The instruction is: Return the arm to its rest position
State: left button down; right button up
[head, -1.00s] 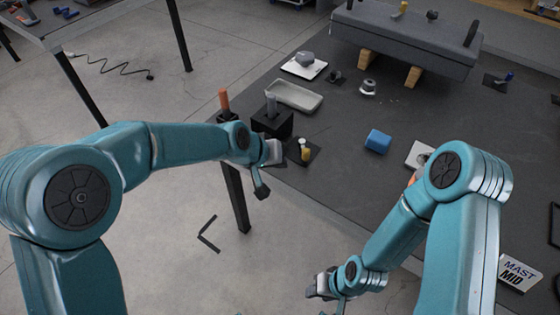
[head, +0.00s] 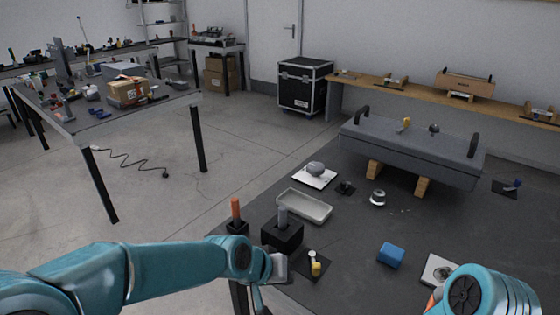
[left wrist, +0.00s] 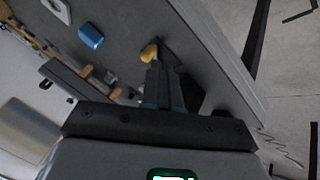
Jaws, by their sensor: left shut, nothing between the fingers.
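My left arm comes in from the left in the head view. Only a teal upper joint of my right arm shows, at the bottom right of the head view. My right gripper is out of the picture.
The dark table (head: 345,275) holds a black block (head: 282,235), a grey tray (head: 304,206), a small yellow-and-white piece (head: 315,265), a blue block (head: 391,255) and a grey chassis (head: 410,150) on wooden blocks. Open floor lies left, before a cluttered bench (head: 130,112).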

pick_arm(q)
jog(key=s+a+f+n+g+y, duration=0.1)
jog(key=s+a+f, duration=0.1)
jog(key=a+f, duration=0.3)
jog(key=s+a+f+n+g+p, duration=0.1)
jog(key=s+a+f, duration=0.15)
jog(key=f, duration=0.45)
jog(key=s+a+f+n+g+y, duration=0.1)
jog(key=s+a+f+g, duration=0.15)
jog(key=f, duration=0.35)
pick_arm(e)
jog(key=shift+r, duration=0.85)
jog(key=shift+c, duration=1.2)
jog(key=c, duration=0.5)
pick_arm(q)
jog(key=s+a+f, duration=0.1)
jog(key=s+f, duration=0.3)
jog(key=s, duration=0.4)
jog(key=s+a+f, duration=0.2)
jog(key=s+f, duration=0.2)
jog(key=s, duration=0.3)
jog(key=shift+s+a+f, duration=0.25)
jog(key=shift+s+a, duration=0.05)
jog(key=shift+s, duration=0.05)
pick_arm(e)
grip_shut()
